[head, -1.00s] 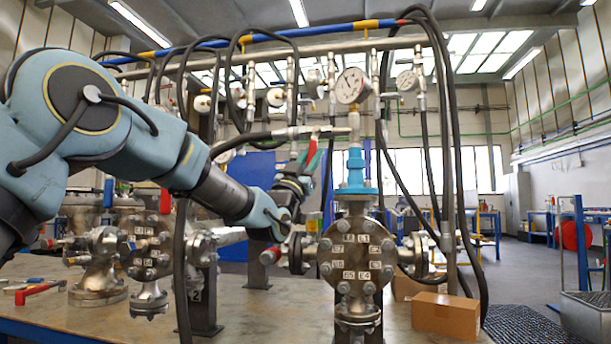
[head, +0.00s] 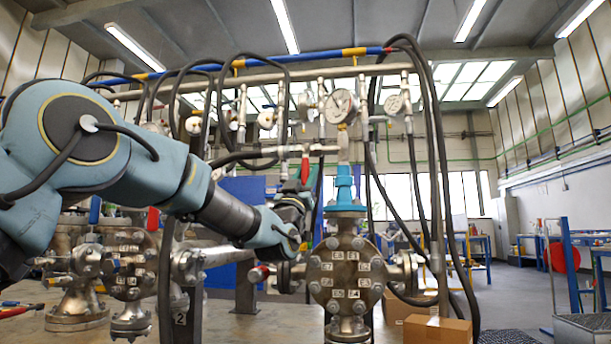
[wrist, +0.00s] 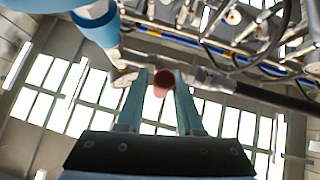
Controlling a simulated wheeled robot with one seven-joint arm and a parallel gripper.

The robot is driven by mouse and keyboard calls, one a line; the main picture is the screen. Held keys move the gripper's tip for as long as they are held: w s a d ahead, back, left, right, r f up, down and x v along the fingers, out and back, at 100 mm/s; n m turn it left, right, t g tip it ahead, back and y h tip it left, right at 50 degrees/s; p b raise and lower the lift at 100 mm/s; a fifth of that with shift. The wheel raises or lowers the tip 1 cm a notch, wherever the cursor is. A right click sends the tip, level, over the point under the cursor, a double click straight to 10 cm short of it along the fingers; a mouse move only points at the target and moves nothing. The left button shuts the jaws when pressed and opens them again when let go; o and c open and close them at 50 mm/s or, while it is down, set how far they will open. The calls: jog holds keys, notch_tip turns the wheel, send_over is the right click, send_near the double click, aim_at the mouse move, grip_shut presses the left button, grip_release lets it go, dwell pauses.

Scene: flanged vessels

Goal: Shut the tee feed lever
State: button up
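The tee feed lever appears to be the red handle (head: 305,170) hanging below the hose tee, left of the blue-capped vessel's neck. In the wrist view its red end (wrist: 163,82) shows between my two finger tips. My gripper (wrist: 161,84) is open, with a clear gap on the left of the red end and little or none on the right. In the head view my gripper (head: 306,182) reaches up from below, partly hiding the handle. I cannot tell whether a finger touches it. The tee (head: 303,150) sits on a horizontal hose line.
A flanged vessel (head: 346,275) with a blue collar stands just right of my gripper. Gauges (head: 341,105) and black hoses hang above and to the right. More flanged fittings (head: 128,265) and a cardboard box (head: 437,331) are on the bench.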

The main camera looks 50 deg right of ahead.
jog(key=shift+o, duration=1.3)
jog(key=b+v, duration=0.1)
jog(key=v, duration=0.9)
jog(key=shift+a+f, duration=0.3)
